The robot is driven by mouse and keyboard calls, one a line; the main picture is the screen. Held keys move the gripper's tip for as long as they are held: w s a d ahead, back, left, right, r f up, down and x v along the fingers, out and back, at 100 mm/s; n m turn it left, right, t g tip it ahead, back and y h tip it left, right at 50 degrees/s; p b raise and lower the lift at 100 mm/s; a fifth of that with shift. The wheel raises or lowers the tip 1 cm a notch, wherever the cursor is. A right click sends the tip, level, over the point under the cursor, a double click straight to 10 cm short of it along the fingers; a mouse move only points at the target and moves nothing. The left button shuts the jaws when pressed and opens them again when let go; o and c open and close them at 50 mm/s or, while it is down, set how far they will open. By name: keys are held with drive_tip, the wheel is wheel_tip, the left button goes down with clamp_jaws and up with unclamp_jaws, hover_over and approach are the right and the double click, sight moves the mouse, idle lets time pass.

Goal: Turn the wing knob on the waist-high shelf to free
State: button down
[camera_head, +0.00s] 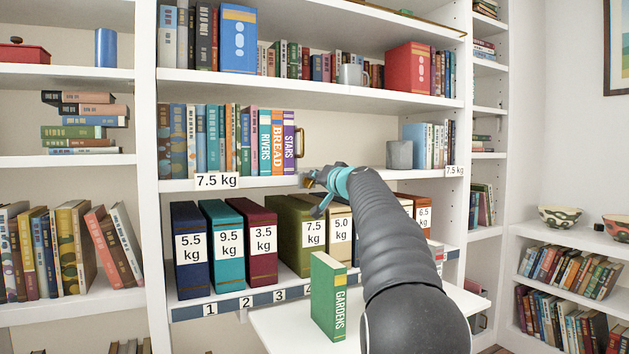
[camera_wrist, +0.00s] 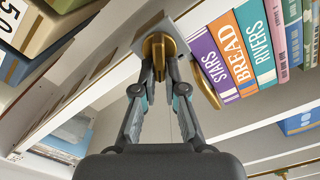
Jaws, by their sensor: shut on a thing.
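The brass wing knob (camera_wrist: 156,46) sits on a small grey plate at the shelf's front edge, in the wrist view. My gripper (camera_wrist: 158,66) has its two fingertips on either side of the knob, shut on it. In the head view my gripper (camera_head: 318,187) is at the front edge of the waist-high shelf (camera_head: 268,183), just right of the 7.5 kg label. My gripper and arm hide most of the knob there. I cannot tell which marked position the knob points to.
A brass bookend (camera_head: 300,142) stands beside the STARS book (camera_head: 288,136), close to my gripper. Labelled heavy books (camera_head: 235,245) fill the shelf below. A green GARDENS book (camera_head: 328,297) stands on a white pull-out board (camera_head: 285,325) under my arm. A grey block (camera_head: 399,154) stands farther right.

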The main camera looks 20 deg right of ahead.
drive_tip(key=m, duration=0.3)
drive_tip(key=f+m, duration=0.1)
drive_tip(key=m, duration=0.7)
drive_tip(key=shift+d+f, duration=0.2)
drive_tip(key=shift+d, duration=0.2)
drive_tip(key=c, duration=1.2)
unclamp_jaws()
drive_tip(key=shift+c, duration=0.2)
drive_tip(key=s, duration=1.2)
drive_tip(key=shift+d, duration=0.2)
